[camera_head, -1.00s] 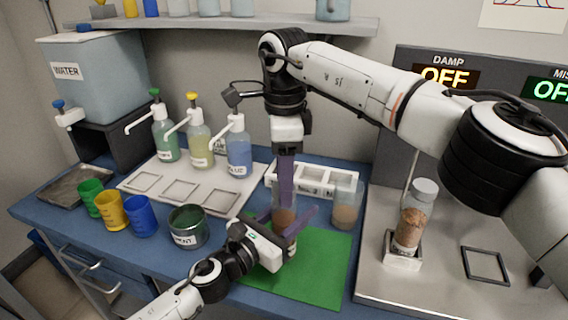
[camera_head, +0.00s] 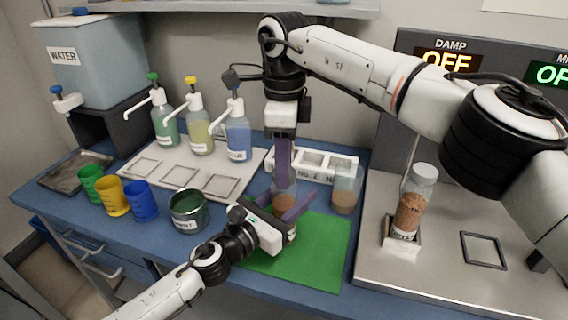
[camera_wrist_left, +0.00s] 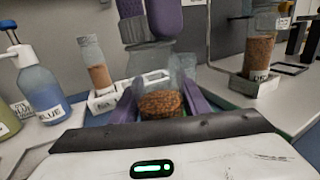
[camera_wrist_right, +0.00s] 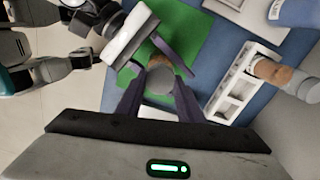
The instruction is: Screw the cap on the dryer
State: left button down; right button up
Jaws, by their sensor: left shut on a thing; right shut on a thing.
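The dryer, a clear jar with brown granules (camera_head: 285,201), stands upright over the green mat (camera_head: 315,258). It also shows in the left wrist view (camera_wrist_left: 162,104). My left gripper (camera_head: 292,213) is shut around it from the side, with a purple finger along each side. My right gripper (camera_head: 283,182) points straight down above the jar. Its fingers are shut on the round grey cap (camera_wrist_right: 160,80), which lies over the jar's mouth. Whether the cap's thread is engaged is hidden.
A white rack (camera_head: 312,160) and a jar of brown granules (camera_head: 346,198) stand behind. Another capped jar (camera_head: 410,212) stands in a holder at right. An open tin (camera_head: 188,212) and coloured cups (camera_head: 141,208) are left. Pump bottles (camera_head: 238,140) stand farther back.

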jog(key=m, duration=0.9)
jog(key=o, duration=1.3)
jog(key=shift+c, duration=0.2)
notch_tip(320, 180, up, 8)
jog(key=shift+f, duration=0.25)
pick_arm(q)
jog(key=c, duration=0.9)
grip_release()
